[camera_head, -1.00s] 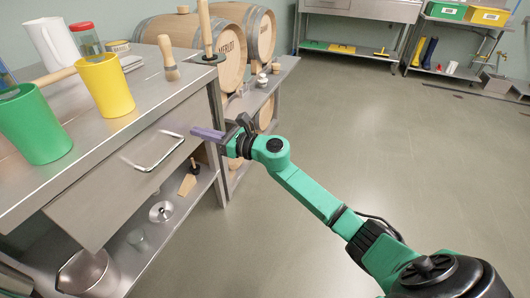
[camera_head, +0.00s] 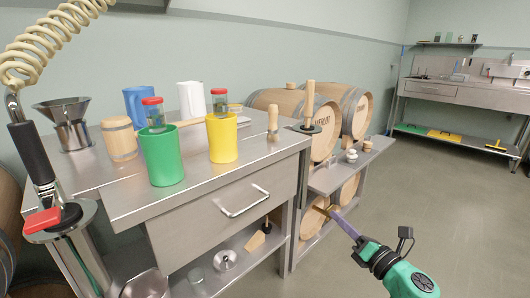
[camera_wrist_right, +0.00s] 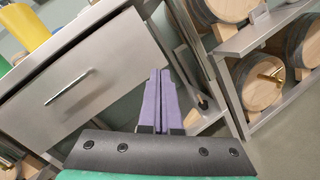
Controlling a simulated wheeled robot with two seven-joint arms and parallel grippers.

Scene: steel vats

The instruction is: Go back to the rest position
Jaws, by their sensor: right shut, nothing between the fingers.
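My right gripper (camera_head: 340,220), with purple fingers on a green arm, is at the lower right in the head view. It is in the air in front of the lower shelf with the barrels, to the right of the steel table's drawer (camera_head: 240,205). In the right wrist view, its two purple fingers (camera_wrist_right: 158,100) lie side by side, shut with nothing between them. The drawer (camera_wrist_right: 85,85) shows behind them at the left. My left gripper does not show.
A green cup (camera_head: 162,156), a yellow cup (camera_head: 222,138), a blue jug (camera_head: 137,106) and a white jug (camera_head: 191,101) stand on the steel table. Wooden barrels (camera_head: 352,110) stand at the right of it. The floor (camera_head: 440,200) at the right is clear.

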